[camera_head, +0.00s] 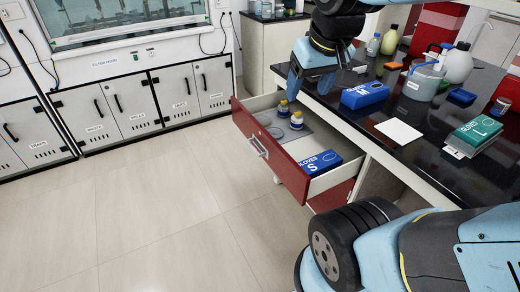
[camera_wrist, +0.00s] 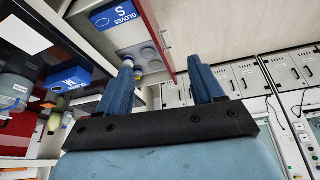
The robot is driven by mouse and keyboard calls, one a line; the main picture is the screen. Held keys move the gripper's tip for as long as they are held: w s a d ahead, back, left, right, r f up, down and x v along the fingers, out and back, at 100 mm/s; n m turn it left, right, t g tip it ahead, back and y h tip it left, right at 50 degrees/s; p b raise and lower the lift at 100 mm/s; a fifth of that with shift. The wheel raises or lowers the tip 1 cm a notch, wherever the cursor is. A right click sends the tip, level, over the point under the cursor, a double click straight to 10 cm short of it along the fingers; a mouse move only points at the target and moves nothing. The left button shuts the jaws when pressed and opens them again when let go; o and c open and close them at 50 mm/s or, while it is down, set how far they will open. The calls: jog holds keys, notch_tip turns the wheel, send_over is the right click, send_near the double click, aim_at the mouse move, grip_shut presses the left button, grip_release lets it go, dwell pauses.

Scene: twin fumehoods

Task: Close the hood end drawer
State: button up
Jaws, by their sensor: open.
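The drawer (camera_head: 322,198) under the black counter stands pulled out, with a red front (camera_head: 243,120) and a metal handle (camera_head: 258,147). My gripper (camera_head: 293,84) is open and empty, above the drawer's far end near the counter edge. In the wrist view my gripper's fingers (camera_wrist: 161,63) are spread, with the drawer's red front (camera_wrist: 154,32) appearing between them. The frames do not show contact with the drawer.
The black counter (camera_head: 400,160) carries a blue "M" glove box (camera_head: 364,95), a green "L" glove box (camera_head: 478,131), a white sheet (camera_head: 399,131) and several bottles. Grey cabinets (camera_head: 130,103) stand under the fumehood at left. The tiled floor (camera_head: 150,215) before the drawer is clear.

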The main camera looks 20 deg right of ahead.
jog(key=w+a+f+n+g, duration=0.1)
jog(key=w+f, duration=0.2)
jog(key=w+f+n+g+h, duration=0.1)
jog(key=w+f+g, duration=0.1)
jog(key=w+f, duration=0.1)
jog(key=w+a+f+n+g, duration=0.1)
jog(key=w+f+n, duration=0.1)
jog(key=w+f, duration=0.1)
jog(key=shift+w+a+h, duration=0.3)
jog(key=shift+w+a, duration=0.05)
jog(key=shift+w, duration=0.3)
jog(key=c, duration=1.2)
jog(key=w+a+f+n, duration=0.1)
jog(key=f, duration=0.1)
jog(key=w+a+f+g+h, duration=0.1)
jog(key=w+f, duration=0.1)
jog(key=f, duration=0.1)
jog(key=w+f+n+g+h, duration=0.1)
jog(key=f, duration=0.1)
jog(key=shift+w+a+f+n, duration=0.2)
jog(key=shift+w+a+n, duration=0.1)
jog(key=shift+a, duration=0.1)
grip_shut()
jog(key=n+t+h, duration=0.5)
jog(key=n+h, duration=0.8)
jog(key=h, duration=0.1)
send_near(272, 157)
jog(key=x, duration=0.6)
jog(key=shift+d+f, duration=0.1)
jog(key=shift+d, duration=0.3)
